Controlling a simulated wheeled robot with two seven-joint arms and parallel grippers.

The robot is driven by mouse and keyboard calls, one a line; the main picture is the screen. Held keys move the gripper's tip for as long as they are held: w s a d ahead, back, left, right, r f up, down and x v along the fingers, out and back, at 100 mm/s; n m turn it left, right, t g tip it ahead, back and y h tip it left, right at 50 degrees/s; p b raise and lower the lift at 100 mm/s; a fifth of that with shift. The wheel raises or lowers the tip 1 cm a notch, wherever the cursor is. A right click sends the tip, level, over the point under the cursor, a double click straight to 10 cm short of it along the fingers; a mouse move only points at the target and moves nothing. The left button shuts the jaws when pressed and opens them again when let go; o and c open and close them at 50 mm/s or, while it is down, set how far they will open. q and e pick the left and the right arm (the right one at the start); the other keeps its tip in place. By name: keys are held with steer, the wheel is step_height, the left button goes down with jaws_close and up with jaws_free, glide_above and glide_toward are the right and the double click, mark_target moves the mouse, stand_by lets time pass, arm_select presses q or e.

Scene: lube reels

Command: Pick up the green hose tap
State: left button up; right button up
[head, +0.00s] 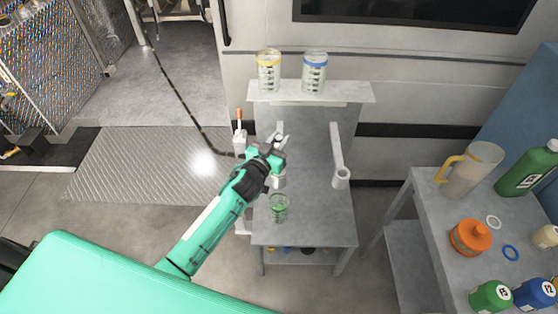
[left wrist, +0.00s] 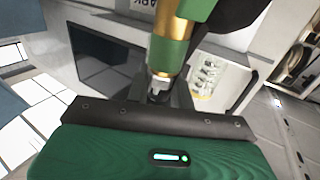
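The green hose tap (left wrist: 172,42), a green and brass cylinder with a metal lower end, rises in front of the palm in the left wrist view. My left gripper (left wrist: 160,92) has its dark fingers on either side of that metal end. In the head view my left gripper (head: 277,146) is over the grey stand, near its left arm holder, and hides most of the tap there. Whether the fingers press on the tap or stand apart from it cannot be told. My right gripper is not in view.
The grey stand (head: 313,225) carries two measuring jars on its top shelf and a greenish clear cup (head: 279,208) below. An orange-tipped tap (head: 239,122) stands at its left. A side table (head: 425,200) at right holds a jug and several bottles.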

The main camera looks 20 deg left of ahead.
arm_select(q)
jaws_close()
steer(key=shift+r, duration=0.1)
step_height(320, 180, up, 20)
steer(key=shift+b, duration=0.45)
stand_by(0.4)
